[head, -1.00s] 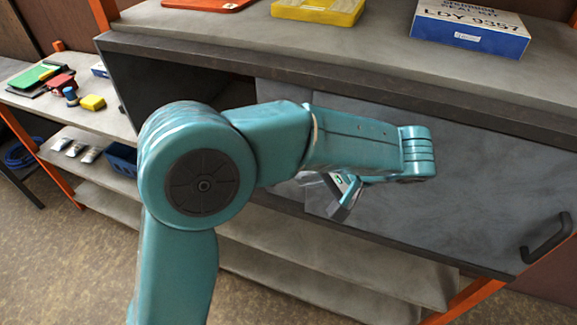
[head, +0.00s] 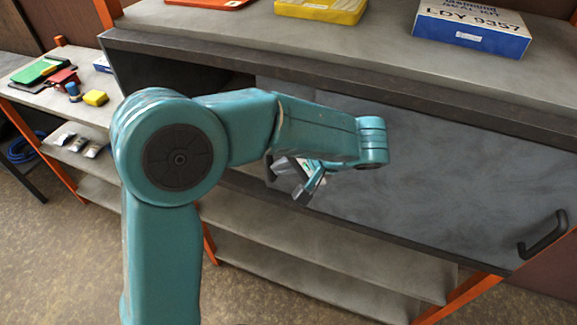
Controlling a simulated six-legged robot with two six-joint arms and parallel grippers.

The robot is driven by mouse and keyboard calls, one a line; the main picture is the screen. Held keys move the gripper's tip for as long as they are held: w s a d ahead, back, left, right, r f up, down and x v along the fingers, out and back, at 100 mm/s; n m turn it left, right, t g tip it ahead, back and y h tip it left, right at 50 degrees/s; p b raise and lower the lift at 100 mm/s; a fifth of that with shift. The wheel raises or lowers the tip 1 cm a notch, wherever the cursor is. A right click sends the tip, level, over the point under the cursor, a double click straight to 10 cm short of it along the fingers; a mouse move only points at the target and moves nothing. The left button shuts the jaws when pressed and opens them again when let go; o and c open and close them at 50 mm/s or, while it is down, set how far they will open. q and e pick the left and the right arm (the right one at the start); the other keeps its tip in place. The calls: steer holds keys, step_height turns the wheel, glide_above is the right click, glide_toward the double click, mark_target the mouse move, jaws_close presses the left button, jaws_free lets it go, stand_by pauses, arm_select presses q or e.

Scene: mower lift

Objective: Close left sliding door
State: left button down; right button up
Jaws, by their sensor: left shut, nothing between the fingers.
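The cabinet's left sliding door is open. Its grey panel edge (head: 263,95) shows above my arm, with the dark cabinet opening to its left. The grey front continues right to a black bar handle (head: 543,236) at the far right. A second dark handle (head: 270,168) shows partly below my forearm, near the panel's left edge. My left gripper (head: 298,182) is shut and empty, just right of this handle; I cannot tell whether they touch. My forearm hides part of the panel and of the opening. My right gripper is not in view.
A yellow box (head: 320,11) and a blue-and-white box (head: 470,28) sit on the cabinet top. A side shelf at the left holds a yellow block (head: 95,98) and other small items. Open shelves (head: 300,255) lie below the cabinet.

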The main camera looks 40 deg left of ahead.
arm_select(q)
steer(key=s+a+b, duration=0.2)
steer(key=a, duration=0.9)
steer(key=s+a+b, duration=0.2)
steer(key=s+a, duration=0.1)
steer(key=a, duration=0.9)
steer(key=s+a+b, duration=0.2)
steer(key=s+a, duration=0.1)
steer(key=a, duration=0.9)
steer(key=shift+s+a, duration=0.25)
steer(key=shift+r, duration=0.2)
steer(key=shift+f, duration=0.1)
